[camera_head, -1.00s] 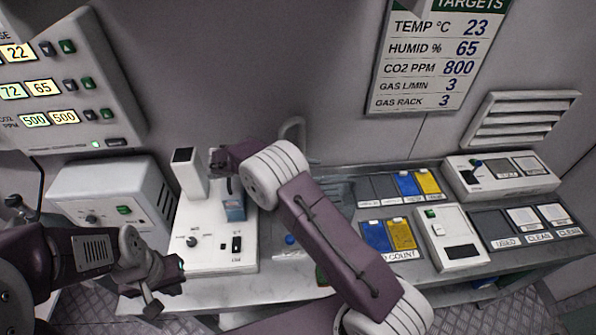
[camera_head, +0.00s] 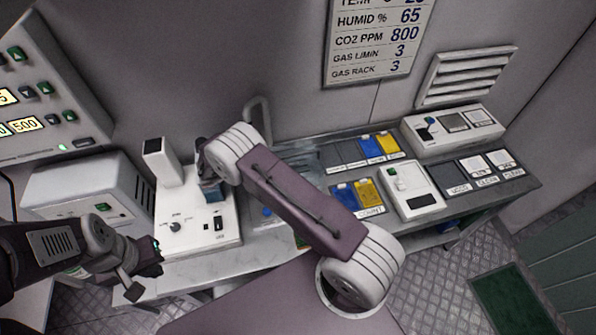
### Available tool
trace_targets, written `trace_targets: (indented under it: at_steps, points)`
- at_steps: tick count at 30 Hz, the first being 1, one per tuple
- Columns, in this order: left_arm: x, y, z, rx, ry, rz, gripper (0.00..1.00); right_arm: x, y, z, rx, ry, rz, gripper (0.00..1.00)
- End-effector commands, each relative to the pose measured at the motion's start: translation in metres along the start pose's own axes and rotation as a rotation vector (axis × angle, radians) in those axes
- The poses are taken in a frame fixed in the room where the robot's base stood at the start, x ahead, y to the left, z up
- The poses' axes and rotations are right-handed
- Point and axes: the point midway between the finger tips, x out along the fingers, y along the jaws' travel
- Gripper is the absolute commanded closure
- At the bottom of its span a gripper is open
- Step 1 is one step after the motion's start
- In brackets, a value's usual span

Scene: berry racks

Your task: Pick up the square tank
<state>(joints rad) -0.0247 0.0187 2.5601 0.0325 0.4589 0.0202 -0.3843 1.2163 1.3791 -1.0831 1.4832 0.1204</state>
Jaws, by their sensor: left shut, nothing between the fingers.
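A small blue, box-shaped piece (camera_head: 211,191) sits at the white instrument (camera_head: 198,237) on the bench; it may be the square tank, but I cannot tell for sure. My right gripper (camera_head: 207,175) is right at this piece, and my arm's wrist hides part of it. I cannot tell whether its fingers are shut on it. My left gripper (camera_head: 146,272) is shut and empty, low at the left in front of the bench's front edge.
A white box (camera_head: 85,195) with a green display stands left of the instrument. Blue and yellow cards (camera_head: 358,196), a counter device (camera_head: 413,190) and labelled slots (camera_head: 485,170) lie on the bench to the right. A green mat (camera_head: 515,300) is on the open floor.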

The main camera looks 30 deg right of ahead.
Motion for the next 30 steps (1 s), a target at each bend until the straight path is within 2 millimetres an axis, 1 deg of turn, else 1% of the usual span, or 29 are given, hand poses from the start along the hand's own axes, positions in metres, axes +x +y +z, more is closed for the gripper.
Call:
trace_targets:
  at_steps: [1, 3, 9, 10, 13, 14, 30]
  points:
    - [-0.0045, 0.0001, -0.0005, 0.000, 0.000, 0.000, 1.00, 0.0063, 0.0005, 0.0017, -0.001, -0.001, -0.002, 0.64]
    - [-0.0051, 0.0001, -0.0006, 0.000, 0.000, 0.000, 1.00, 0.0115, 0.0001, 0.0005, 0.000, 0.000, 0.000, 0.64]
    - [-0.0038, 0.0001, -0.0004, 0.000, 0.000, 0.000, 1.00, 0.0129, -0.0006, -0.0010, 0.000, 0.001, 0.000, 0.64]
    - [-0.0037, 0.0001, -0.0004, 0.000, 0.000, 0.000, 1.00, 0.0128, -0.0006, -0.0010, 0.000, 0.001, 0.000, 0.69]
    - [-0.0037, 0.0001, -0.0003, 0.000, 0.000, 0.000, 1.00, 0.0127, -0.0006, -0.0009, 0.001, 0.001, 0.000, 0.97]
    - [-0.0037, 0.0001, -0.0003, 0.000, 0.000, 0.000, 1.00, 0.0127, -0.0006, -0.0009, 0.000, 0.001, 0.000, 1.00]
    - [-0.0037, 0.0001, -0.0004, 0.000, 0.000, 0.000, 1.00, 0.0128, -0.0010, -0.0012, 0.000, 0.002, -0.001, 1.00]
